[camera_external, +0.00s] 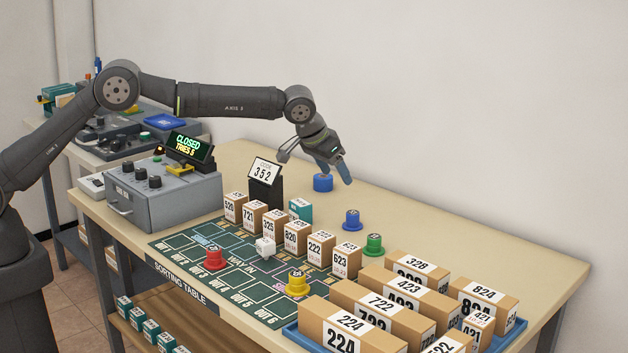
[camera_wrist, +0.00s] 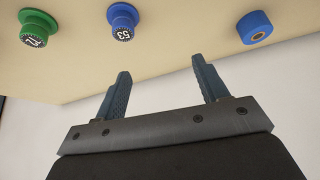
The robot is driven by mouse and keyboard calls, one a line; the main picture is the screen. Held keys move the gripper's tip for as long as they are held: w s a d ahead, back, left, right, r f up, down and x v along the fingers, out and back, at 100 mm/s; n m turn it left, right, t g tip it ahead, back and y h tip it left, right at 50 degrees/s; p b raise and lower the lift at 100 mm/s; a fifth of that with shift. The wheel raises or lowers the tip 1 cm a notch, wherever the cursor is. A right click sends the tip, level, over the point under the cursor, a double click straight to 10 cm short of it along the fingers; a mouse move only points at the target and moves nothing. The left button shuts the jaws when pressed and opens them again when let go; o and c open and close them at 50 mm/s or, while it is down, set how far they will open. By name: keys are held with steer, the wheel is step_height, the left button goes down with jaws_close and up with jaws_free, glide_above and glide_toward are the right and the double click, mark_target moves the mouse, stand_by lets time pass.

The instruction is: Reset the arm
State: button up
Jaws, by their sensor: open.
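My gripper (camera_external: 311,163) is open and empty, raised above the back part of the sorting table (camera_external: 445,232). In the wrist view my gripper (camera_wrist: 162,82) shows two blue fingers spread wide with nothing between them. In the external view one finger overlaps the area by a blue cylinder (camera_external: 323,183); I cannot tell any contact there. The wrist view shows this blue cylinder (camera_wrist: 254,27) apart from the fingers. My arm reaches across from the left, over a grey control box.
The grey control box (camera_external: 160,195) has a display reading "CLOSED TRIES 5". A code card (camera_external: 264,172) reads 352. Numbered boxes (camera_external: 296,237) and coloured knobs (camera_external: 373,244) stand on the table. A blue tray (camera_external: 300,335) holds larger boxes at the front right. The wall (camera_external: 480,110) is behind.

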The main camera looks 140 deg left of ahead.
steer(key=s+a+n, duration=0.1)
steer(key=s+a, duration=0.4)
steer(key=s, duration=0.1)
steer(key=shift+s+f+g, duration=0.15)
steer(key=shift+f+g, duration=0.15)
steer(key=shift+c, duration=1.2)
